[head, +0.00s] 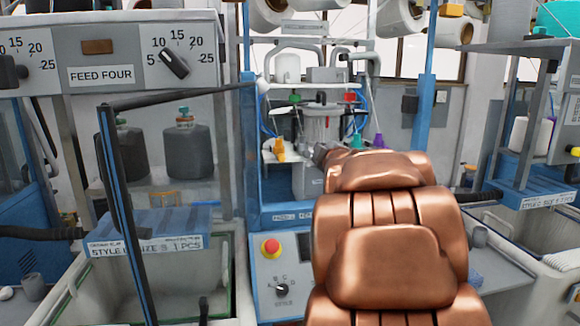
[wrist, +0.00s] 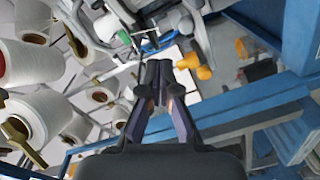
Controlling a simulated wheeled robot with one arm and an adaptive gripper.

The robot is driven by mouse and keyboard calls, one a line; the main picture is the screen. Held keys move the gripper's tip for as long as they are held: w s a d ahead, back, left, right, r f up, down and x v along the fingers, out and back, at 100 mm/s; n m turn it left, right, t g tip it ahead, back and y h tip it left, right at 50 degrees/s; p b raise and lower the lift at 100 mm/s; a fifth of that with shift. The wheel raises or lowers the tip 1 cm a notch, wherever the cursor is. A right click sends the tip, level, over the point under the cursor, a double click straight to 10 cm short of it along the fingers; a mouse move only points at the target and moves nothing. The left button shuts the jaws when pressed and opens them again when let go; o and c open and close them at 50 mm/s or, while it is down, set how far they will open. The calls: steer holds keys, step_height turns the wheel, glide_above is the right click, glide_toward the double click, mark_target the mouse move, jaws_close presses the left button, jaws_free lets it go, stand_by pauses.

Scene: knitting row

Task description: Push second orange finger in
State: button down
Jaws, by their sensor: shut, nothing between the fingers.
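An orange finger (wrist: 195,66) shows in the wrist view just right of my gripper (wrist: 158,75), with a visible gap between it and the fingertips. A smaller orange piece (wrist: 241,48) is farther right. In the head view an orange finger (head: 279,151) stands on the left side of the knitting head, left of the end of my copper arm. I cannot tell which piece is the second finger, nor how far in it sits. My gripper is shut and empty, pointing at the machine's white plate.
The blue machine frame (head: 250,130) stands around the knitting head, and blue beams (wrist: 225,102) cross the wrist view at right. A control panel with a red button (head: 271,248) is below. Yarn cones (wrist: 30,63) fill the wrist view's left side.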

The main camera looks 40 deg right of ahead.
steer(key=s+a+f+n+t+y+b, duration=0.1)
steer(key=s+f+n+y, duration=0.1)
steer(key=n+y, duration=0.5)
steer(key=s+a+f+n+y+b, duration=0.1)
steer(key=s+a+f+n+y, duration=0.15)
steer(key=n+y, duration=0.4)
steer(key=p, duration=0.4)
glide_toward(279, 160)
steer(key=w+a, duration=0.3)
steer(key=w, duration=0.1)
steer(key=shift+w+d+r, duration=0.1)
steer(key=shift+w+d, duration=0.1)
steer(key=shift+w, duration=0.3)
steer(key=shift+w+d+r, duration=0.1)
steer(key=shift+w+d, duration=0.05)
steer(key=shift+w, duration=0.3)
steer(key=shift+f, duration=0.1)
